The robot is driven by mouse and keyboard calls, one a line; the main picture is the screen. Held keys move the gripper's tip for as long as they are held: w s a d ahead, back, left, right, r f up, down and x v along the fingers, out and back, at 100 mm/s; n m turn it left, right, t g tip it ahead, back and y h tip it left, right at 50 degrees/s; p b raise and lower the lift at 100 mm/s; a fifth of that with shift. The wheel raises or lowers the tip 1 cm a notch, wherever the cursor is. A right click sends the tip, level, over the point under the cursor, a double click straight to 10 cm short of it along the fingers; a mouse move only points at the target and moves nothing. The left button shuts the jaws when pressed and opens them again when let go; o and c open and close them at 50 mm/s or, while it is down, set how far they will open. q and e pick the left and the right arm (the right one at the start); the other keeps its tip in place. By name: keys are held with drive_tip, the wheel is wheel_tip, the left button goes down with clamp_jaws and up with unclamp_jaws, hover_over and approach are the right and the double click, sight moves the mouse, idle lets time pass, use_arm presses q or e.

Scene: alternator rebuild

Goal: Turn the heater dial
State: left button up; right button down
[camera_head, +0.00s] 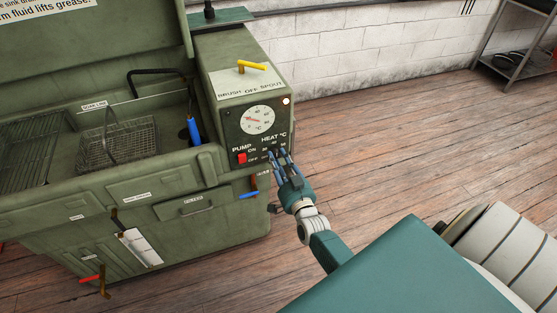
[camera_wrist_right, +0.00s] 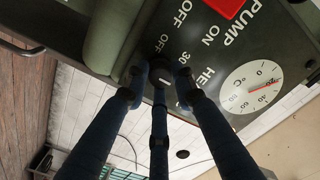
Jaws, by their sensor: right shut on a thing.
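The heater dial (camera_wrist_right: 163,83) is a small dark knob under the HEAT °C label on the green control box (camera_head: 222,92). My right gripper (camera_head: 276,157) reaches up to it from the lower right, with its blue fingers closed around it. In the right wrist view the gripper (camera_wrist_right: 159,76) has its fingertips on both sides of the dial. The fingers hide most of the dial, so its setting cannot be read. My left gripper is not in view.
Above the dial is a round temperature gauge (camera_head: 257,120). A red pump switch (camera_head: 241,158) sits to the left, a yellow lever (camera_head: 252,66) on top. The parts washer holds a wire basket (camera_head: 118,146). A blue-handled valve (camera_head: 249,195) juts out below. Open wooden floor lies right.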

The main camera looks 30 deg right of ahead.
drive_tip(key=m+b, duration=0.1)
drive_tip(key=m, duration=0.4)
drive_tip(key=shift+f+m, duration=0.1)
drive_tip(key=shift+m, duration=0.2)
drive_tip(key=m+b, duration=0.2)
drive_tip(key=m, duration=0.4)
drive_tip(key=shift+m, duration=0.3)
drive_tip(key=c, duration=1.4)
unclamp_jaws()
drive_tip(key=shift+s, duration=0.2)
drive_tip(key=v, duration=1.1)
drive_tip(key=shift+s, duration=0.35)
